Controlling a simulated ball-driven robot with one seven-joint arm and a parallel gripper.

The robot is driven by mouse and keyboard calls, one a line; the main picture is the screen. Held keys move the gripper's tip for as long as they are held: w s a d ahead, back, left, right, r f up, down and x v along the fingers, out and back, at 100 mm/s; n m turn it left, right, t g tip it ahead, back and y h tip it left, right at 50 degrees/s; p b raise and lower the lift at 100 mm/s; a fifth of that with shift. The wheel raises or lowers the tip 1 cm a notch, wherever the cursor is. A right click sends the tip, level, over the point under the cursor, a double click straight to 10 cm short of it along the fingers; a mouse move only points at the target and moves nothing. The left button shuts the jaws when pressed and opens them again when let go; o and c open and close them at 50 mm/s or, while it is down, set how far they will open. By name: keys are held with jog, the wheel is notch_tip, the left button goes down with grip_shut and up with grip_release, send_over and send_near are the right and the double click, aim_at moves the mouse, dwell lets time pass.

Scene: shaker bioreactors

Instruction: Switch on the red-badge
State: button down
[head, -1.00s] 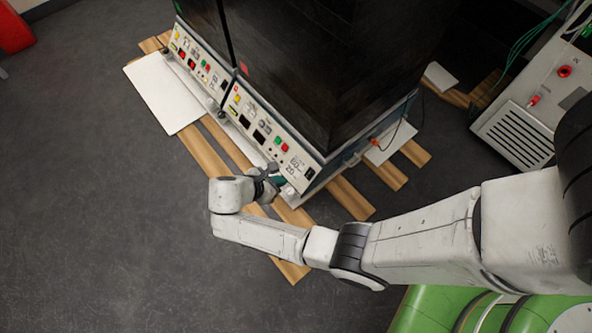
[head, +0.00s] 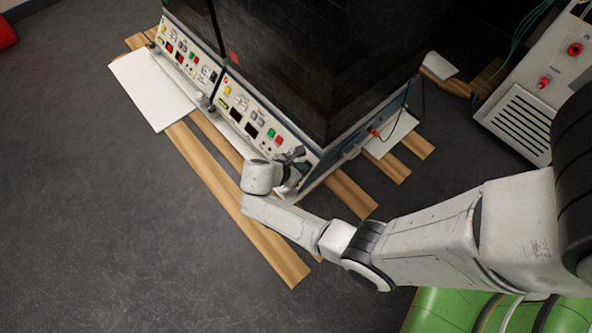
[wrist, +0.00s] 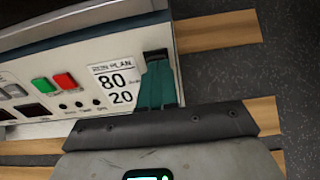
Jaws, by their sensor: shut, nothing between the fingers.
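The red badge (head: 234,56) is a small red square on the dark cover of the nearer, right-hand shaker unit (head: 290,75). Its pale front panel (head: 245,110) carries a yellow button, dark displays, and green and red buttons. The wrist view shows the green button (wrist: 42,88), the red button (wrist: 66,82) and a label (wrist: 118,85) reading 80 and 20. My gripper (wrist: 157,70) is shut and empty, its teal fingers at the panel's end beside the label. A black part shows at the fingertips; I cannot tell whether it is a switch, or whether they touch.
A second unit's panel (head: 180,52) continues at the left. Wooden slats (head: 215,175) and a white board (head: 152,90) lie on the floor around the base. A grey vented box (head: 520,120) stands at the right. Dark floor at the left is open.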

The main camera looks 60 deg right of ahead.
dwell(0.3)
jog(key=shift+s+d+r+y+p, duration=0.1)
jog(key=shift+d+r+y+p, duration=0.25)
jog(key=shift+p, duration=0.65)
jog(key=shift+a+f+b, duration=0.15)
jog(key=shift+f+b, duration=0.15)
jog(key=shift+f, duration=0.15)
jog(key=shift+r, duration=0.1)
jog(key=shift+r+p, duration=0.75)
jog(key=shift+p, duration=0.25)
